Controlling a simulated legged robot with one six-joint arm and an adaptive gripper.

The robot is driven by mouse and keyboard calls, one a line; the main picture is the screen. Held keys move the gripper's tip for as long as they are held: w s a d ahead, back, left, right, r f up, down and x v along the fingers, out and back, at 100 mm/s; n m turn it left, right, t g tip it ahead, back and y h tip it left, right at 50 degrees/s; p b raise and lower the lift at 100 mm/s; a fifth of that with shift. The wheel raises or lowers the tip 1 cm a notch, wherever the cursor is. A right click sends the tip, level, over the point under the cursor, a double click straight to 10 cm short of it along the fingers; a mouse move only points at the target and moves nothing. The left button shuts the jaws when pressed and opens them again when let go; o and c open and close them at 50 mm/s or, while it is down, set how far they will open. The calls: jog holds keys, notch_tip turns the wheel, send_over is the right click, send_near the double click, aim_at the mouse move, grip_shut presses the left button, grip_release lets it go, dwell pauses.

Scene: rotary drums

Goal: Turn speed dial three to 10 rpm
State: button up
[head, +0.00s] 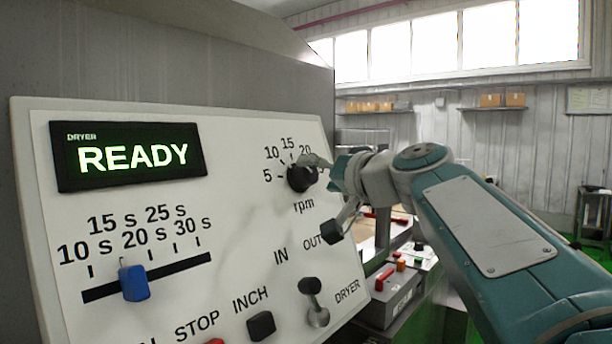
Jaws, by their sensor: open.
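The speed dial (300,179) is a black round knob at the upper right of the white panel. Marks 5, 10, 15 and 20 stand around it, with "rpm" below. Its pointer cannot be made out, so its setting cannot be told. My gripper (327,195) is open at the dial's right side, at the panel's right edge. One finger reaches over the dial's upper right. Whether it touches the knob cannot be told. My gripper hides part of the 20 mark's side.
The panel (235,225) also carries a READY display (130,155), a blue slider (134,283), a black INCH button (261,326) and an IN/OUT dryer lever (314,300). A grey control box (390,300) stands behind at the right. Shelves with boxes line the far wall.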

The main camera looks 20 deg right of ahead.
jog(key=v, duration=0.9)
